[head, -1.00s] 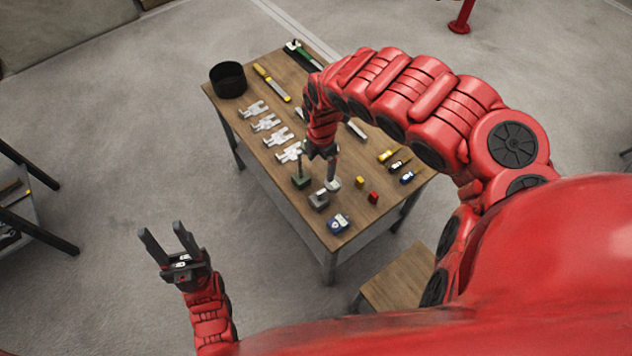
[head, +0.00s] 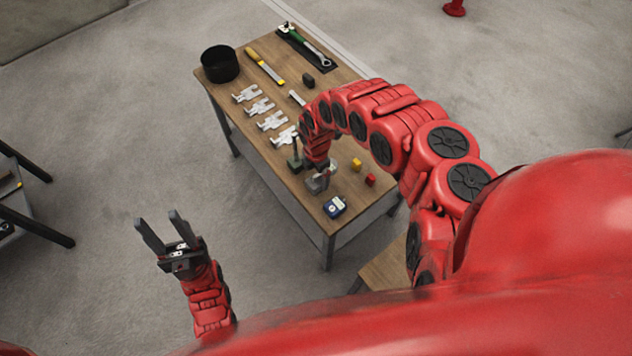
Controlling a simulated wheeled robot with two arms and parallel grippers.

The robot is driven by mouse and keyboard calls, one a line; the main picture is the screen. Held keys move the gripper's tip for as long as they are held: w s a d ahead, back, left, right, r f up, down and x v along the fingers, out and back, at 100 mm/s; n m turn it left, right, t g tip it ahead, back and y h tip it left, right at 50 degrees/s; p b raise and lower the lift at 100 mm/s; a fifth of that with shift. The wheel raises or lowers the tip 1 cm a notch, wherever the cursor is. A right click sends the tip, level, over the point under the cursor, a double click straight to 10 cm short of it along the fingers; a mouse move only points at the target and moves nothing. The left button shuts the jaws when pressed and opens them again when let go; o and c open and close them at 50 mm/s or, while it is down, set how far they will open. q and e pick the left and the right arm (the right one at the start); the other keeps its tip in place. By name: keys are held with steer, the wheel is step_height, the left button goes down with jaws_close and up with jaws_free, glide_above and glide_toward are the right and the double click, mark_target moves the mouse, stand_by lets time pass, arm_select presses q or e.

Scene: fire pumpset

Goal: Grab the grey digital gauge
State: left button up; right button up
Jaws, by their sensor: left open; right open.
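The grey digital gauge (head: 316,185) sits near the front end of the wooden table. My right gripper (head: 320,176) is open, pointing down right at the gauge and partly covering it. Whether its fingers touch the gauge cannot be told. My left gripper (head: 160,230) is open and empty, over the floor to the left of the table.
Yellow (head: 356,164) and red (head: 370,180) blocks lie to the right. White brackets (head: 271,121) and a black bin (head: 219,64) are further back on the table (head: 283,188).

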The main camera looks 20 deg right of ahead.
steer(key=shift+s+a+f, duration=0.2)
steer(key=shift+s+f, duration=0.05)
steer(key=shift+f, duration=1.1)
steer(key=shift+w+d+f, duration=0.1)
steer(key=shift+d+f, duration=0.05)
steer(key=shift+f, duration=0.05)
jaws_close()
